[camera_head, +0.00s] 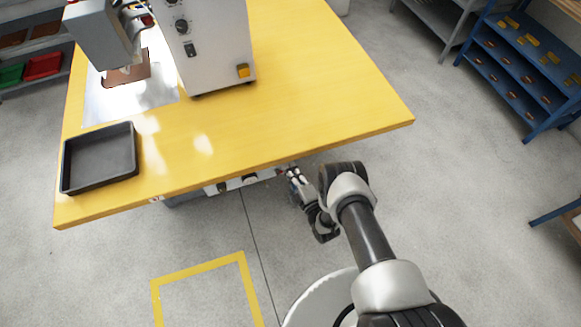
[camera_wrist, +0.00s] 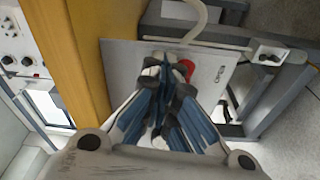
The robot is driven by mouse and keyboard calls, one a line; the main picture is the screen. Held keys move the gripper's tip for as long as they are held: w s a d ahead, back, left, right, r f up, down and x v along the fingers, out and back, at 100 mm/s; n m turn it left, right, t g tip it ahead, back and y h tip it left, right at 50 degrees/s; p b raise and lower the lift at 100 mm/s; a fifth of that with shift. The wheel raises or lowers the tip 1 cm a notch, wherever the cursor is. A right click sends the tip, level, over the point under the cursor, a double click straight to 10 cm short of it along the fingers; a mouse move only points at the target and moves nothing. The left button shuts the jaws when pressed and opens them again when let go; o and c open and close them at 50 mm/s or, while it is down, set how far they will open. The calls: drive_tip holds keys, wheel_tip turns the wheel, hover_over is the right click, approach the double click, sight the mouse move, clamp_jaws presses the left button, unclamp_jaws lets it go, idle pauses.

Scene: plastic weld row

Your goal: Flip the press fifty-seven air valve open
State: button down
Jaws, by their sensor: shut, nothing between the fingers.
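The air valve shows only in part: a red piece (camera_wrist: 188,67), perhaps its handle, sits on a pale panel (camera_wrist: 120,70) in the wrist view. A small label (camera_wrist: 222,73) with unreadable dark print is to its right. My gripper (camera_wrist: 167,68) is shut and empty in front of the panel, just left of the red piece. The fingers hide part of the valve, and I cannot tell whether they touch it or how it is set. In the head view my gripper (camera_head: 292,174) is at the table's front edge, low beside the panel area.
The yellow table (camera_head: 290,100) carries a pale press machine (camera_head: 215,45) and a black tray (camera_head: 100,160). Its edge overhangs near my gripper. In the wrist view, a grey metal frame (camera_wrist: 285,95) and a pale hose (camera_wrist: 200,20) flank the panel. A blue shelf (camera_head: 525,65) stands far right.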

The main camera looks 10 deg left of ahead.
drive_tip(key=shift+f+m, duration=0.2)
drive_tip(key=shift+m, duration=0.2)
idle(3.2)
drive_tip(key=shift+d+f, duration=0.1)
drive_tip(key=shift+d, duration=0.05)
